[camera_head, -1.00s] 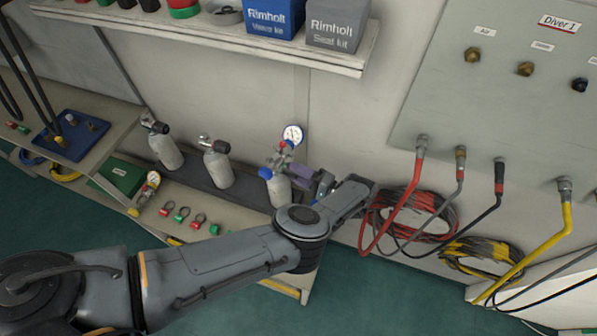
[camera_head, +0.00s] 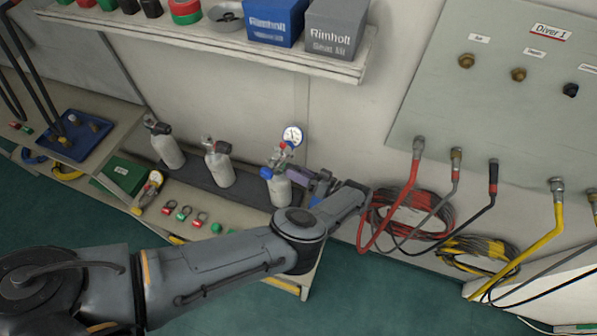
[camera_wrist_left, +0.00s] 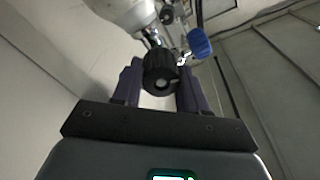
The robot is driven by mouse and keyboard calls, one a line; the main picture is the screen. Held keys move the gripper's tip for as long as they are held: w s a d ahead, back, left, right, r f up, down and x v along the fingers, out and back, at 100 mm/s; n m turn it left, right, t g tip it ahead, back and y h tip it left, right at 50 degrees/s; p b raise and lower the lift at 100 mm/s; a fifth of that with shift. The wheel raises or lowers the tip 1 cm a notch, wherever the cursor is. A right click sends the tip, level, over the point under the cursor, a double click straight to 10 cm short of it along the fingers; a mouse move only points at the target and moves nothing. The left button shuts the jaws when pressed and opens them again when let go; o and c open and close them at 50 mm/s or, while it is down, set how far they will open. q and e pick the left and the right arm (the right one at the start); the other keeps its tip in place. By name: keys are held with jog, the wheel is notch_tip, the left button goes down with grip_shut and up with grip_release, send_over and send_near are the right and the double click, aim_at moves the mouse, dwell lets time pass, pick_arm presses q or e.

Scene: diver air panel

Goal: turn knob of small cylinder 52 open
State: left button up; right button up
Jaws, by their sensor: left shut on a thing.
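The rightmost small white cylinder (camera_head: 279,190) stands on the dark strip along the wall. A gauge (camera_head: 292,135), red parts and a blue knob (camera_head: 266,173) sit at its top. My left gripper (camera_head: 301,174) is at the right of its valve, with its purple fingers pointing at the valve. In the left wrist view, a black ribbed knob (camera_wrist_left: 160,72) sits between the two fingers, which are shut on it. The white cylinder body (camera_wrist_left: 124,12) and the blue knob (camera_wrist_left: 200,43) show beyond. The head view hides the black knob. No number 52 is legible. My right gripper is not in view.
Two more small cylinders (camera_head: 166,150) (camera_head: 219,169) stand to the left. A shelf (camera_head: 200,42) with boxes hangs above. Hoses (camera_head: 400,200) and a valve panel (camera_head: 500,90) are at the right. Several small rings and a gauge (camera_head: 154,180) lie on the bench.

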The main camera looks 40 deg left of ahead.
pick_arm(q)
jog(key=n+p, duration=0.1)
jog(key=n, duration=0.4)
jog(key=shift+n, duration=0.4)
jog(key=n+p, duration=0.1)
jog(key=n, duration=0.4)
jog(key=shift+h, duration=0.3)
jog(key=n, duration=0.5)
jog(key=shift+s+n+p, duration=0.1)
jog(key=shift+n+p, duration=0.25)
jog(key=shift+n, duration=2.05)
jog(key=o, duration=1.1)
